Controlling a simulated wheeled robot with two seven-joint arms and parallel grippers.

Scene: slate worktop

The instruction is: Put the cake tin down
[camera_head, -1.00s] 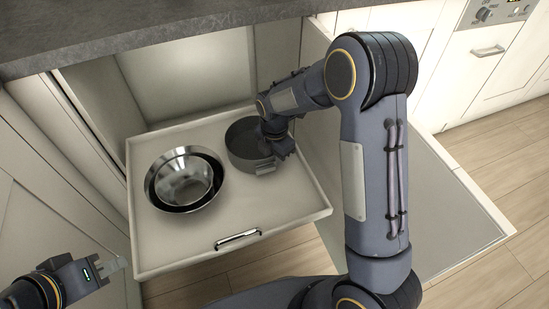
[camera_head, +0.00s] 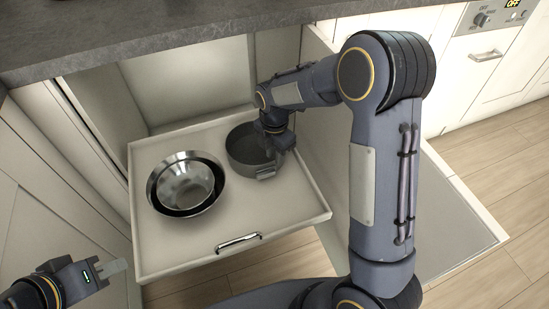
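The cake tin (camera_head: 243,154), dark grey and round, is at the back right of the pulled-out drawer (camera_head: 190,252). It looks upright, in or just above the drawer; I cannot tell whether it touches the drawer floor. My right gripper (camera_head: 270,170) is at the tin's right front rim, with its fingers partly hidden by the wrist. Whether it grips the rim cannot be made out.
Shiny nested metal bowls (camera_head: 186,182) stand on the drawer's left side, left of the tin. The drawer's front right is clear. An open cabinet door (camera_head: 455,215) stands to the right, behind my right arm. The slate worktop (camera_head: 150,30) overhangs the back.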

